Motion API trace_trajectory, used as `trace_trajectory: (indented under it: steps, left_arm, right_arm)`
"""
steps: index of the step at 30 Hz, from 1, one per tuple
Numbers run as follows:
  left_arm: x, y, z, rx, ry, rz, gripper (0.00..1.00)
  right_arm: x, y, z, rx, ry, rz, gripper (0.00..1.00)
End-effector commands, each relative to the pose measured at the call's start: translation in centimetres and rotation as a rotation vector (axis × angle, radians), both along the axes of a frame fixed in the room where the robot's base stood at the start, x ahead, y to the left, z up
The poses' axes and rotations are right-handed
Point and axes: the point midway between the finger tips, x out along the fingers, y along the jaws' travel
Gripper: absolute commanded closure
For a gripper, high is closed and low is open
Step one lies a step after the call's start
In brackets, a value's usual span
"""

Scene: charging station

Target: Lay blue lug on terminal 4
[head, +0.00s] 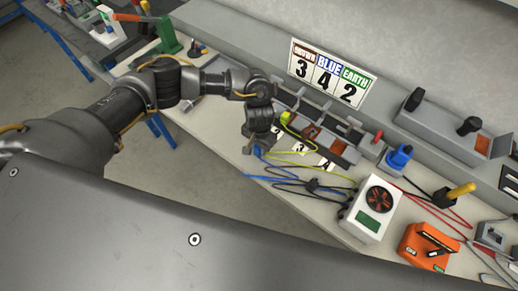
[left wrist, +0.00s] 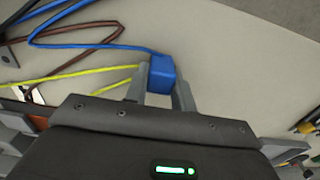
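The blue lug (left wrist: 162,74) is a small blue block on a blue cable. It sits between the two fingertips of my left gripper (left wrist: 161,88), which is shut on it. In the head view my left gripper (head: 252,144) hangs above the bench near its front edge, left of the terminal row, with the lug (head: 258,151) just showing at its tips. The terminal unit (head: 318,138) has brown-orange bays and numbered tags in front. One tag (head: 326,165) seems to read 4, but is partly covered by cables. My right gripper is not in view.
A sign (head: 332,74) pairs brown with 3, blue with 4, earth with 2. A yellow-green lug (head: 286,118) is at the terminal unit's left end. Cables lie across the bench front. A white meter (head: 371,213) and an orange device (head: 428,247) stand to the right.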

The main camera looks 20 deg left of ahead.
Motion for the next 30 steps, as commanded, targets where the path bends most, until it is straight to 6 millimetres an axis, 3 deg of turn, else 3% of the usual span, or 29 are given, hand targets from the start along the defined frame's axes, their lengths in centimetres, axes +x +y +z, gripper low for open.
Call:
trace_trajectory:
  steps: [3, 14, 20, 27, 30]
  left_arm:
    - [0.0, 0.0, 0.0, 0.000, 0.000, 0.000, 0.97]
    - [0.0, 0.0, 0.5, 0.000, 0.000, 0.001, 0.97]
    - [0.1, 0.0, 3.2, -0.001, -0.004, -0.002, 0.97]
    - [-4.5, -0.3, 9.2, -0.001, -0.007, -0.012, 0.97]
    - [-7.2, -0.5, 10.2, 0.001, -0.001, -0.012, 0.97]
  right_arm:
    - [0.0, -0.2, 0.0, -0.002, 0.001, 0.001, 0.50]
    - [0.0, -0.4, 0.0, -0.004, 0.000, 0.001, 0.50]
    - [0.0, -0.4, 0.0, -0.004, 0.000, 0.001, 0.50]
    - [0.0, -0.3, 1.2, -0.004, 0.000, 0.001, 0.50]
    - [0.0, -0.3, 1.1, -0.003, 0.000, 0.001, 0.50]
